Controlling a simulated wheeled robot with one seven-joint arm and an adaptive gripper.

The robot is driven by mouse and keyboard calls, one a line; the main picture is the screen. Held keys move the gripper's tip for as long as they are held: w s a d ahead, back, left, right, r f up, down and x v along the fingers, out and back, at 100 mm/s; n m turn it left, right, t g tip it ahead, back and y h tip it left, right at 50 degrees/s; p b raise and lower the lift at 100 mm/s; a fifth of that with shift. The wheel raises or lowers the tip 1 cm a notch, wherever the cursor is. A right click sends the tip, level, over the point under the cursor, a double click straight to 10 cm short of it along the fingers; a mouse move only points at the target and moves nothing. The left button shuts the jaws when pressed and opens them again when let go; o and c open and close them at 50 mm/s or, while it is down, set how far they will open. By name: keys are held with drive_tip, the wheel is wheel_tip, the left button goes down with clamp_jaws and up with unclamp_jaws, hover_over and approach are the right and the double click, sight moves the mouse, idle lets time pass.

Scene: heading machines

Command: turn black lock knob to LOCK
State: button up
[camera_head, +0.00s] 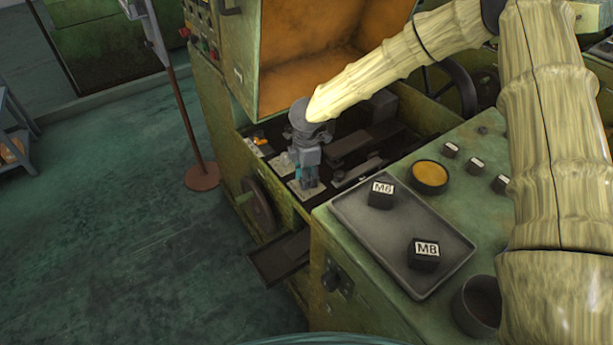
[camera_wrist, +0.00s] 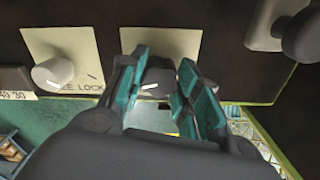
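The black lock knob (camera_wrist: 157,78) has a white pointer line and sits on a cream plate (camera_wrist: 178,42) in the wrist view. My gripper (camera_wrist: 165,68) is open, with one teal-padded finger on each side of this knob. The fingers hide the knob's sides, and I cannot tell whether the pads touch it. In the head view my gripper (camera_head: 308,178) points down inside the machine's open bay, and the black knob cannot be made out there.
A pale knob (camera_wrist: 54,72) on its own cream plate stands left of the fingers. A dark round-ended part (camera_wrist: 300,35) is at upper right. In the head view a raised orange-lined cover (camera_head: 310,75) and a grey tray (camera_head: 350,222) with M6 and M8 blocks flank the bay.

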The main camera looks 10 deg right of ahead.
drive_tip(key=shift+r+n+p, duration=0.1)
drive_tip(key=shift+n+p, duration=0.25)
drive_tip(key=shift+n, duration=0.15)
drive_tip(key=shift+n+p, duration=0.6)
drive_tip(key=shift+n, duration=0.4)
drive_tip(key=n+p, duration=0.2)
drive_tip(key=n, duration=0.2)
drive_tip(key=shift+n, duration=0.3)
drive_tip(key=n+p, duration=0.1)
drive_tip(key=n, duration=0.2)
drive_tip(key=shift+n+p, duration=0.3)
drive_tip(key=shift+p, duration=0.05)
drive_tip(key=n+p, duration=0.1)
drive_tip(key=n, duration=0.2)
drive_tip(key=shift+n, duration=0.4)
drive_tip(key=n+p, duration=0.2)
drive_tip(key=n, duration=0.5)
drive_tip(key=shift+w+p, duration=0.1)
drive_tip(key=shift+p, duration=0.3)
drive_tip(key=n+p, duration=0.1)
drive_tip(key=n, duration=0.2)
drive_tip(key=shift+n, duration=0.4)
drive_tip(key=shift+n+p, duration=0.35)
drive_tip(key=shift+n, duration=1.75)
